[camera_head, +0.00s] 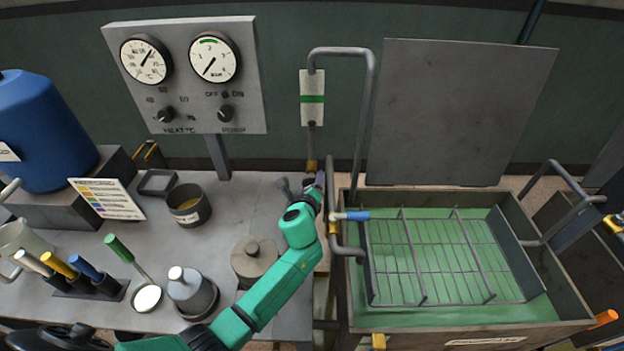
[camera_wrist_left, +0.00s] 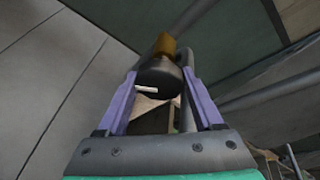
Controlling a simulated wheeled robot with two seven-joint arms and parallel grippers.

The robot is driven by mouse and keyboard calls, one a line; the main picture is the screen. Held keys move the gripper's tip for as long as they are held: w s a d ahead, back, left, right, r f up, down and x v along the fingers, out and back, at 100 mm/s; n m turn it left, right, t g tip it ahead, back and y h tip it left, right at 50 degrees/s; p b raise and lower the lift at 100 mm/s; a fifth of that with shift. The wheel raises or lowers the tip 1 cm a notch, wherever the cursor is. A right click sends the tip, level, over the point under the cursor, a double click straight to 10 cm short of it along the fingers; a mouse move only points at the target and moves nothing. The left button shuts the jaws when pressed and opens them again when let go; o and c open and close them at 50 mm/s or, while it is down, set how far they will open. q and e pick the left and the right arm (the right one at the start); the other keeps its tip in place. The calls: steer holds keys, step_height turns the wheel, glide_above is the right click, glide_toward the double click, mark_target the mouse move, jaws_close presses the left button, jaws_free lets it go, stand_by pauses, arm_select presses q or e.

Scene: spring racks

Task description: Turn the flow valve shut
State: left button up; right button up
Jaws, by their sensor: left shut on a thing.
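My left gripper (camera_head: 316,187) is at the foot of the grey pipe behind the tank's left edge. In the left wrist view its two purple fingers (camera_wrist_left: 158,82) stand either side of a dark round valve knob (camera_wrist_left: 157,78) and are shut on it. The knob bears a short white mark, seen nearly level in that view. A brass fitting (camera_wrist_left: 164,45) sits just beyond the knob, and it also shows in the head view (camera_head: 312,166). In the head view the knob is mostly hidden by the gripper. My right gripper is not in view.
A blue-handled lever (camera_head: 356,216) sits on a pipe at the green-floored tank (camera_head: 470,318), which holds a wire rack (camera_head: 430,255). A gauge panel (camera_head: 190,75) stands at the back left. A lidded pot (camera_head: 255,262) and a grey bottle (camera_head: 190,290) stand near my left arm.

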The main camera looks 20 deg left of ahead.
arm_select(q)
steer(key=shift+m+p, duration=0.3)
steer(key=shift+m, duration=0.1)
steer(key=shift+y, duration=0.3)
steer(key=o, duration=1.4)
steer(key=shift+c, duration=0.2)
steer(key=v, duration=1.4)
steer(key=shift+s, duration=0.25)
steer(key=shift+r, duration=0.1)
